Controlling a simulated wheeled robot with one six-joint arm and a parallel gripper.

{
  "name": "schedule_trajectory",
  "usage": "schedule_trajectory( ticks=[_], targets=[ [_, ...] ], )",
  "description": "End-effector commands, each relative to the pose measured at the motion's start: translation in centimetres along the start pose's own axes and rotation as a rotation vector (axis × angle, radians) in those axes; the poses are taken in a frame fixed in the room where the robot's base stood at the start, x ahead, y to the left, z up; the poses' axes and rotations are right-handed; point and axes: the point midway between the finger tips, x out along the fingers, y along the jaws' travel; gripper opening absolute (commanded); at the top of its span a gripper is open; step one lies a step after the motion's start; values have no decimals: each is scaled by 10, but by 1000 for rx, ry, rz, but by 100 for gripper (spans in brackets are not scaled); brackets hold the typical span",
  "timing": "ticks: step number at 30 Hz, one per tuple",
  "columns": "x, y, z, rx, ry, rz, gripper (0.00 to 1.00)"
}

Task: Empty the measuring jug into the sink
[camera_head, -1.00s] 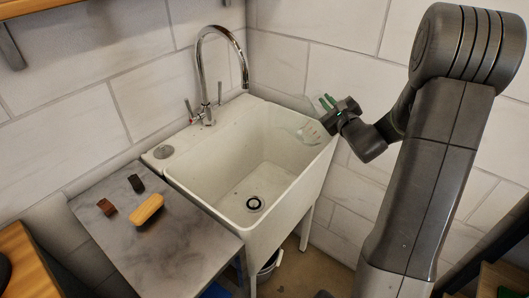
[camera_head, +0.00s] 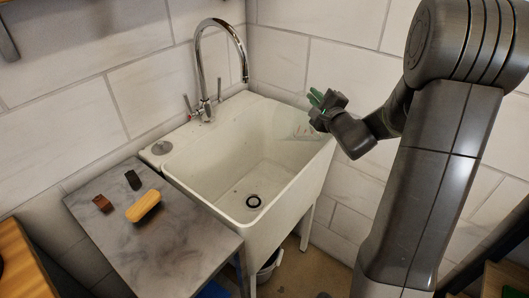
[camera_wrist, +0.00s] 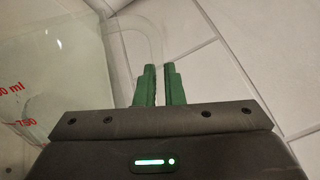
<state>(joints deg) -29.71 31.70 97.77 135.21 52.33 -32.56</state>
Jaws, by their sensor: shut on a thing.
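The clear measuring jug (camera_wrist: 45,65) fills the left of the wrist view, with red volume marks on its wall. Its clear handle passes between my gripper's green fingers (camera_wrist: 157,85), which are shut on it. In the head view the jug (camera_head: 296,121) is only a faint outline, left of my gripper (camera_head: 316,99), over the right back part of the sink. Its exact tilt, and whether it holds liquid, I cannot tell. The white sink (camera_head: 221,181) has a dark drain at its bottom; no liquid is visible in its basin.
A chrome tap (camera_head: 204,70) arches over the sink's back left. A grey worktop (camera_head: 180,250) at the left bears a yellow sponge-like block (camera_head: 143,206) and two small dark blocks. Tiled walls stand close behind and right. A bucket (camera_head: 267,270) is below the sink.

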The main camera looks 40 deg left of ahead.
Motion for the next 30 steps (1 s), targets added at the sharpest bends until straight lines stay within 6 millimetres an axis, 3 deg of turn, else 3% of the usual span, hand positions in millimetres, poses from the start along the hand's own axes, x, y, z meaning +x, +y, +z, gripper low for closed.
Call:
schedule_trajectory(
  ticks=[14,30],
  targets=[
    [0,2,9,-71,-4,-2,0],
    [0,2,33,-159,-10,-2,0]
  ],
)
